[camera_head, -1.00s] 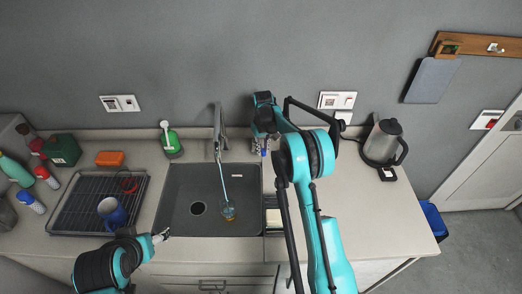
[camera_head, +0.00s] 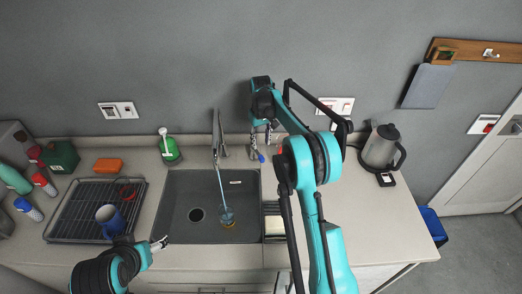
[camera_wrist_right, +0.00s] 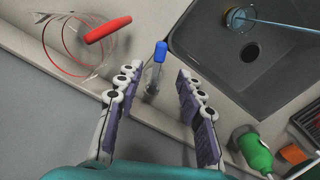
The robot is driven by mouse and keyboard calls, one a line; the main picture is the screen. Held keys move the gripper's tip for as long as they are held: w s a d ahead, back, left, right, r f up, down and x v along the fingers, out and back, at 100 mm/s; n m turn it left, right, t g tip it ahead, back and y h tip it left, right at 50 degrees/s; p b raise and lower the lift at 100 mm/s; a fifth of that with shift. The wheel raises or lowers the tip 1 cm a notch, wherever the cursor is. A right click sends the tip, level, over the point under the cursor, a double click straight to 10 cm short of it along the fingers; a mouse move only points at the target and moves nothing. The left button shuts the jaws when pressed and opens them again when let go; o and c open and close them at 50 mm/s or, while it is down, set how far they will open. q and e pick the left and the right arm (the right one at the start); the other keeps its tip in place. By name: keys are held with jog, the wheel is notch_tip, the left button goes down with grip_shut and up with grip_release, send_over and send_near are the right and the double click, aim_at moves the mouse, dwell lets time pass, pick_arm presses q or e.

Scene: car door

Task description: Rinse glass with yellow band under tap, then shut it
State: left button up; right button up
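The glass (camera_head: 229,219) with a yellowish band stands in the dark sink, under a stream of water from the grey tap (camera_head: 217,130). The glass also shows in the right wrist view (camera_wrist_right: 240,19). My right gripper (camera_head: 261,147) is open and empty behind the sink, right of the tap. In its wrist view the gripper (camera_wrist_right: 155,100) has its fingers apart, with a blue-tipped clear object (camera_wrist_right: 160,52) showing beyond and between them. My left gripper (camera_head: 159,243) is at the sink's front left edge, apart from the glass; its opening is too small to judge.
A green bottle (camera_head: 169,150) stands behind the sink. A dark rack (camera_head: 75,225) holds a blue mug (camera_head: 109,219) on the left.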

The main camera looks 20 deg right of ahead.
jog(key=shift+r, duration=1.8)
jog(key=t+b, duration=0.5)
jog(key=b, duration=0.2)
send_near(261, 156)
jog(key=f, duration=0.2)
jog(key=shift+g+y, duration=0.3)
jog(key=x, duration=0.3)
jog(key=w+b+x, duration=0.1)
jog(key=x, duration=0.3)
jog(key=shift+d, duration=0.25)
jog(key=shift+r, duration=0.1)
grip_shut()
